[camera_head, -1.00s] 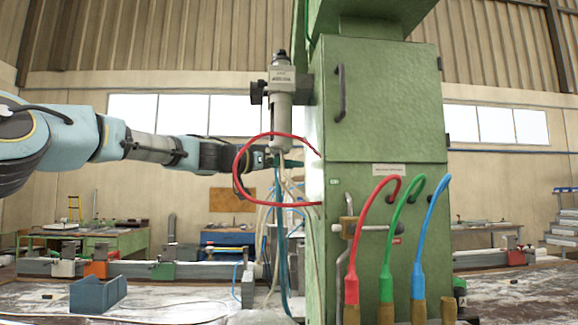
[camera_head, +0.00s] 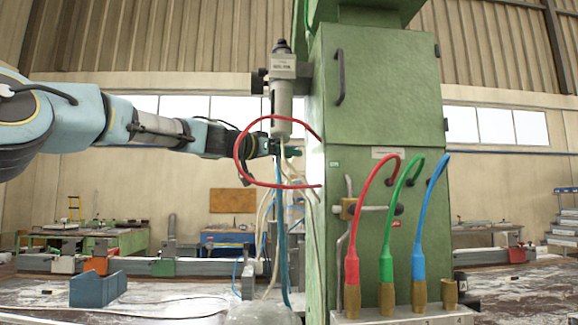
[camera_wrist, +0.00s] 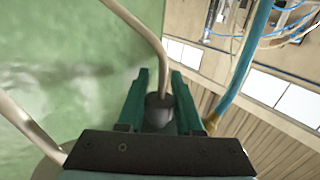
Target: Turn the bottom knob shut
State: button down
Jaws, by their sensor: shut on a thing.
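A grey filter unit (camera_head: 282,98) with a black top knob (camera_head: 281,46) is mounted at the left side of the green cabinet (camera_head: 375,110). My gripper (camera_head: 289,150) is just below the unit's lower end. In the wrist view, the two green fingers of my gripper (camera_wrist: 158,82) are shut around a dark round bottom knob (camera_wrist: 159,113), one finger on each side. A pale tube (camera_wrist: 146,30) runs out of the knob between the fingers. The knob itself is too small and covered to make out in the head view, and its turn position cannot be told.
A red hose (camera_head: 240,160) loops around the gripper area. Blue and pale tubes (camera_head: 280,230) hang below it. The cabinet wall (camera_wrist: 60,70) is close on the left in the wrist view. Red, green and blue hoses (camera_head: 417,240) stand at the cabinet front.

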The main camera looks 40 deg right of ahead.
jog(key=shift+w+f+n+t+b, duration=0.1)
jog(key=shift+w+n+t+b, duration=0.1)
jog(key=shift+n+t+b, duration=0.7)
jog(key=shift+p, duration=0.35)
jog(key=c, duration=0.6)
grip_release()
jog(key=shift+s+a+b, duration=0.2)
jog(key=shift+a+b, duration=1.15)
jog(key=shift+a, duration=0.45)
jog(key=shift+s+a+b, duration=0.2)
jog(key=shift+a+b, duration=1.1)
jog(key=shift+a, duration=0.5)
jog(key=shift+s+a+b, duration=0.2)
jog(key=shift+a+b, duration=1.15)
jog(key=shift+a, duration=0.45)
